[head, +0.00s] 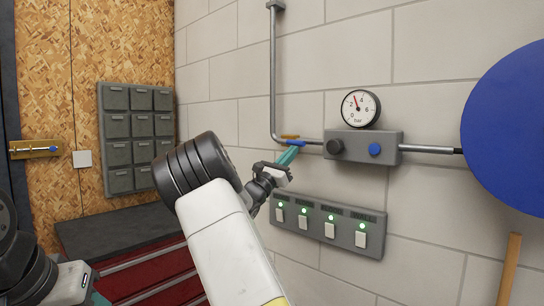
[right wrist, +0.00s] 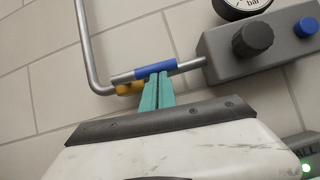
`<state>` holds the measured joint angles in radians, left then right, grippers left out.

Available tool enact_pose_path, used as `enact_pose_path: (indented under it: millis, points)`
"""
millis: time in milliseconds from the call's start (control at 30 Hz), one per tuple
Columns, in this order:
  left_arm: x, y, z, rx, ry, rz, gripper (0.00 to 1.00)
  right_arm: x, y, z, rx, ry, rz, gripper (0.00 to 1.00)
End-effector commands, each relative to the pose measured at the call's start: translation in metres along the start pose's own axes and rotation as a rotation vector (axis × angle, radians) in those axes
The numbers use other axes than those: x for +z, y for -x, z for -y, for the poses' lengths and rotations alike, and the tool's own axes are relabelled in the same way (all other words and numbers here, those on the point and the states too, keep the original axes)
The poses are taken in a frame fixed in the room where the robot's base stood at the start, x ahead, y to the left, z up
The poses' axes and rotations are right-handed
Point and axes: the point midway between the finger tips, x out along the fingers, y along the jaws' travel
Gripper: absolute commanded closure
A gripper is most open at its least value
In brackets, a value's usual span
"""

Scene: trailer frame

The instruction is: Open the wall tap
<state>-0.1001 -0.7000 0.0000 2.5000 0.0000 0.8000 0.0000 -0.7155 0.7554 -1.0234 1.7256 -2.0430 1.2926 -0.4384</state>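The wall tap has a brass body (head: 289,136) and a blue lever (head: 297,143), on the grey pipe left of the gauge box. In the right wrist view the blue lever (right wrist: 155,68) lies roughly along the pipe, with the brass part (right wrist: 129,88) at its lower left. My right gripper (head: 289,157) has its teal fingers close together, with no clear gap. Its tips (right wrist: 158,76) are at the lever's lower edge; contact is unclear. They do not visibly straddle the lever. My left gripper (head: 97,298) is cut off at the lower left.
Right of the tap are a grey box (head: 362,147) with black and blue knobs and a pressure gauge (head: 361,108). A switch panel (head: 328,226) with green lights is below. A blue disc (head: 510,125) is at the right. A red chest (head: 145,270) stands lower left.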

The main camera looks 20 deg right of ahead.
Motion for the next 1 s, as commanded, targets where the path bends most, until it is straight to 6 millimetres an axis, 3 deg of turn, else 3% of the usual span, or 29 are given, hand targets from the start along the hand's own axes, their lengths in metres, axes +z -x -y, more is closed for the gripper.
enact_pose_path:
  millis: [467, 633, 800, 1000]
  points:
    - [0.000, 0.000, 0.000, 0.000, 0.000, 0.000, 0.54, 0.001, -0.002, 0.002, -0.005, -0.001, 0.002, 1.00]
    - [0.003, 0.001, -0.002, 0.000, 0.000, 0.000, 0.54, -0.007, 0.005, 0.001, -0.003, 0.000, 0.001, 1.00]
    - [0.014, 0.007, -0.007, -0.001, 0.001, 0.000, 0.54, -0.030, 0.028, 0.001, 0.000, 0.003, 0.001, 1.00]
    - [0.014, 0.007, -0.006, 0.000, 0.002, 0.001, 0.54, -0.028, 0.078, 0.003, 0.003, 0.001, 0.000, 1.00]
